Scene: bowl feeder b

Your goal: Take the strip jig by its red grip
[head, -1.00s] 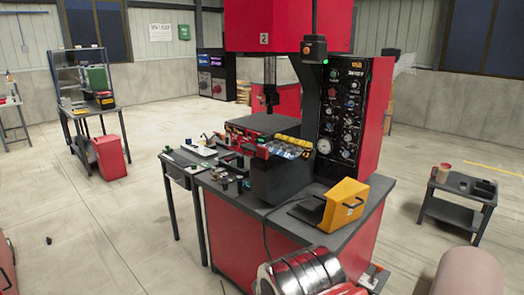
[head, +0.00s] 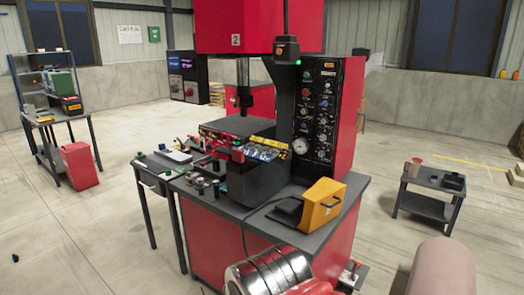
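The red press (head: 265,28) stands on a bench with a dark top (head: 345,205). A narrow red part (head: 238,156) lies at the front left of the press bed, among small dark and coloured pieces. It may be the strip jig's red grip, but it is too small to tell. My gripper is not in view. Metallic and pinkish rounded parts of my own body fill the bottom edge.
A small side table (head: 150,180) adjoins the bench's left. A red bin (head: 79,165) stands far left and a low dark table (head: 430,205) right. The floor between is clear.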

